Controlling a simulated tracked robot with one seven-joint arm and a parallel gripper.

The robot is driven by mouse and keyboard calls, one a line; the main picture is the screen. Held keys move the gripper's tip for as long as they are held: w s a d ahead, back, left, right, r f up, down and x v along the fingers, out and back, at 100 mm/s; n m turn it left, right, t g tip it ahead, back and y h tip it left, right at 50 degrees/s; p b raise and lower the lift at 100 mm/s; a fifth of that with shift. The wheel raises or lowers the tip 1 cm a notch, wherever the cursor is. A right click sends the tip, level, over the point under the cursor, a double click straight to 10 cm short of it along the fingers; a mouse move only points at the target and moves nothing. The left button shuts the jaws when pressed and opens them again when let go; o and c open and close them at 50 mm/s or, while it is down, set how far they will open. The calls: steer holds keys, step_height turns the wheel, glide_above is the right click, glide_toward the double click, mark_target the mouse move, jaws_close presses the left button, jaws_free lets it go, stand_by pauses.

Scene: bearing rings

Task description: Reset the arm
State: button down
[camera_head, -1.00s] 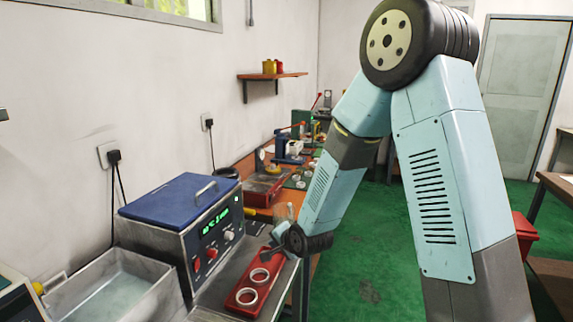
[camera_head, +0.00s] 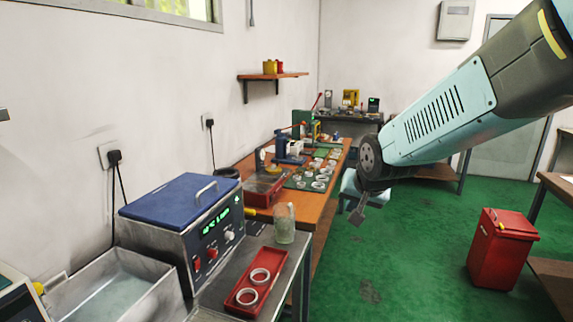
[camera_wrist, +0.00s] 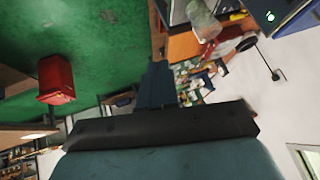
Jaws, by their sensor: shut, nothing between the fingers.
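My gripper (camera_head: 357,213) hangs from my raised arm over the green floor, to the right of the benches in the head view. It is small there; its fingers look shut and empty. It touches nothing that I can see. In the wrist view, a dark part of my own wrist fills the lower middle. Two white bearing rings lie in a red tray (camera_head: 233,303) on the metal bench at the front, well to the left of my gripper.
A glass jar (camera_head: 285,223) stands behind the red tray. A blue-lidded machine (camera_head: 182,232) is at left. The wooden bench (camera_head: 317,208) holds several rings and presses. A red bin (camera_head: 502,250) stands at right; it also shows in the wrist view (camera_wrist: 56,80). Open floor lies between.

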steer(key=s+d+r+n, duration=0.1)
steer(key=s+d+r, duration=0.1)
steer(key=s, duration=0.4)
steer(key=s+d+r+n+g, duration=0.1)
steer(key=s+d+r, duration=0.1)
steer(key=s, duration=0.4)
steer(key=s+d+r+n+g+h, duration=0.1)
steer(key=s+d+r, duration=0.1)
steer(key=s+d, duration=0.2)
steer(key=shift+s+r, duration=0.3)
steer(key=shift+s, duration=0.75)
